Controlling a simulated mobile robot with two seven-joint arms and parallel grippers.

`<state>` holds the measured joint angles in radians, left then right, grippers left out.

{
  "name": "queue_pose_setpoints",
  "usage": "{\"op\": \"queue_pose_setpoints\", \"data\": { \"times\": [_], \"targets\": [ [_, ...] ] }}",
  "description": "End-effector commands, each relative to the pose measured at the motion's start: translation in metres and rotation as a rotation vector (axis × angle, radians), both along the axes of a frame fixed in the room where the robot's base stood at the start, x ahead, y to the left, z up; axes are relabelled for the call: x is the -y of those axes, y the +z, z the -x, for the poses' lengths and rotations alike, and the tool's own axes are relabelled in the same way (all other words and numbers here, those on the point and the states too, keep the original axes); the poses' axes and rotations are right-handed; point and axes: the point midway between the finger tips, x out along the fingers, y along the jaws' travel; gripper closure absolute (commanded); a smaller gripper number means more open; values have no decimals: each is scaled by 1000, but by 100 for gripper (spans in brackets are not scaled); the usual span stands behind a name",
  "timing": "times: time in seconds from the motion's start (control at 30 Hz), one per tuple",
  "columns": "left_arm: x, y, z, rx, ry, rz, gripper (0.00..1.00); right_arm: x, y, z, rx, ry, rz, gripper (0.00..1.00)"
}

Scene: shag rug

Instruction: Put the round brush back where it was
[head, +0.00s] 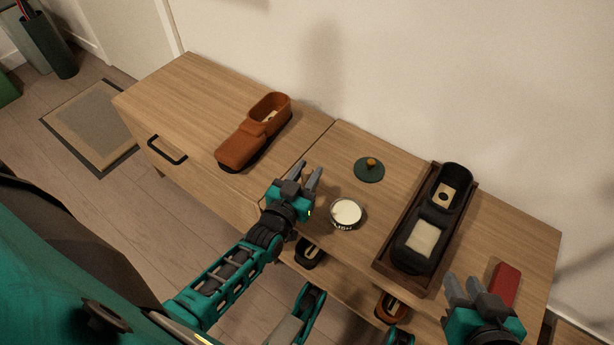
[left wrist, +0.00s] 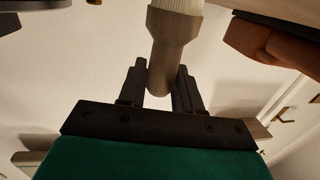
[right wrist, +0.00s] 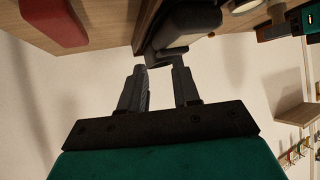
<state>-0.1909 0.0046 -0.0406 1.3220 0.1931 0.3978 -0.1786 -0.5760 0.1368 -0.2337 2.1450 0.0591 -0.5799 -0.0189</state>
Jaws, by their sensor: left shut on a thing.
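The round brush shows in the left wrist view (left wrist: 174,42), with a grey-brown wooden handle and pale bristles pointing up in the picture. My left gripper (left wrist: 160,88) is shut on its handle end. In the head view my left gripper (head: 312,180) is over the cabinet top, between the brown shoe and the open tin; I cannot make out the brush there. My right gripper (head: 465,290) is empty and open near the cabinet's front right; its parted fingers show in the right wrist view (right wrist: 158,90).
A brown shoe (head: 240,149) lies on the left of the cabinet top (head: 190,95). An open tin of cream (head: 346,213) and a green disc with a knob (head: 369,172) stand mid-top. A dark tray (head: 384,262) holds a black shoe (head: 432,216). A red block (head: 505,283) lies right.

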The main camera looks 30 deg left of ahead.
Motion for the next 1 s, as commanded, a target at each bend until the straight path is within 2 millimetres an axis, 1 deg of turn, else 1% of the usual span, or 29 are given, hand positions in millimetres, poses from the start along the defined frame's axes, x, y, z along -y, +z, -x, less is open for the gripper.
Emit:
{"op": "queue_pose_setpoints", "data": {
  "times": [0.2, 0.33, 0.37, 0.6, 0.63, 0.87, 1.0],
  "targets": [
    [0, 1, 0, 2, 0, 0, 97, -2, 6, -3, 13, 3, -5, 69],
    [0, -3, 0, 1, 0, 0, 97, -2, 3, -3, 13, 3, -5, 69],
    [0, -3, 0, 1, 0, 0, 65, -2, 3, -3, 13, 3, -5, 69],
    [0, -2, 0, 1, 0, 0, 42, -1, 4, -3, 13, 3, -4, 69],
    [0, -2, 0, 1, 0, 0, 41, -1, 4, -3, 13, 3, -4, 69],
    [0, -2, 0, 1, 0, 0, 41, 0, 4, -3, 12, 0, -1, 69],
    [0, 2, 0, 0, 0, 0, 41, 1, 5, -3, 10, -2, 0, 69]
  ]
}}
